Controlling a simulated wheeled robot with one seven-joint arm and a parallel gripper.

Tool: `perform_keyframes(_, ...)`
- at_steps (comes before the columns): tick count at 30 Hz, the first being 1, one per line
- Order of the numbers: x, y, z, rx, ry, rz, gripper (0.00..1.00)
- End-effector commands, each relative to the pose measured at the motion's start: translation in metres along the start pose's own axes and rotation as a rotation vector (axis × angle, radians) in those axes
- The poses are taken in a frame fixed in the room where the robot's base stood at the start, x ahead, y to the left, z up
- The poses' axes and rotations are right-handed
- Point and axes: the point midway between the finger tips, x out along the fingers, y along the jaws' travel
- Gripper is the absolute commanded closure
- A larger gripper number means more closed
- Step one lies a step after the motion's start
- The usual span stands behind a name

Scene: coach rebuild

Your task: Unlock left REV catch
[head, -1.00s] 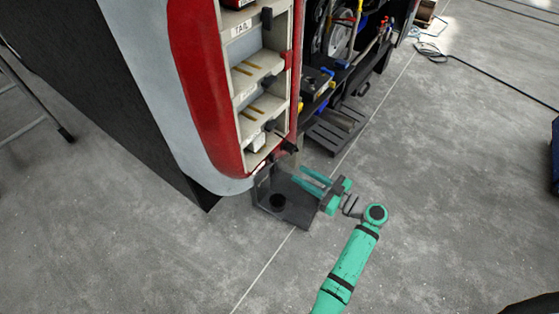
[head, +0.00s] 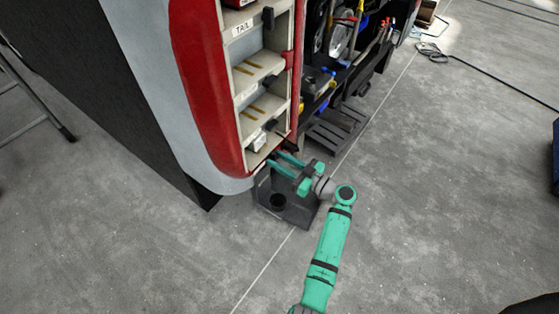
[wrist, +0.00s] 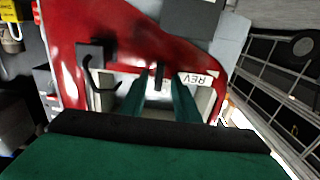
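The REV label (wrist: 195,79) shows upside down in the wrist view, on the pale frame of a bay in the red coach end. A small dark catch-like piece (wrist: 160,76) shows beyond and between the fingertips. A larger dark hooked piece (wrist: 97,58) is left of it. I cannot tell which of them is the left REV catch. My gripper (wrist: 163,80) is open, its two teal fingers apart with nothing clearly between them. In the head view my gripper (head: 276,160) reaches the lowest bay of the light column (head: 244,120). Contact cannot be made out.
A dark stand with a round hole (head: 300,208) is on the floor below my gripper. A TAIL label (head: 242,28) marks a higher bay. Dark shelves with tools (head: 345,50) and a slatted pallet (head: 336,128) are to the right. The grey floor (head: 440,200) at right is open.

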Motion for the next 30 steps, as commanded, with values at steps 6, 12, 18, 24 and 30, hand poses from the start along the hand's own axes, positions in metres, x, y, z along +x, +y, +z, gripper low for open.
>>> perform_keyframes(6, -0.0012, 0.0012, -0.0001, 0.000, 0.000, 0.003, 0.71)
perform_keyframes(12, -0.0010, 0.0008, -0.0001, 0.000, 0.000, 0.002, 1.00)
perform_keyframes(18, -0.0004, 0.0002, -0.0001, 0.009, 0.000, 0.000, 1.00)
perform_keyframes(24, 0.0002, -0.0001, 0.0001, 0.067, 0.000, -0.001, 1.00)
perform_keyframes(30, 0.0008, 0.0001, 0.0003, 0.200, -0.001, -0.002, 1.00)
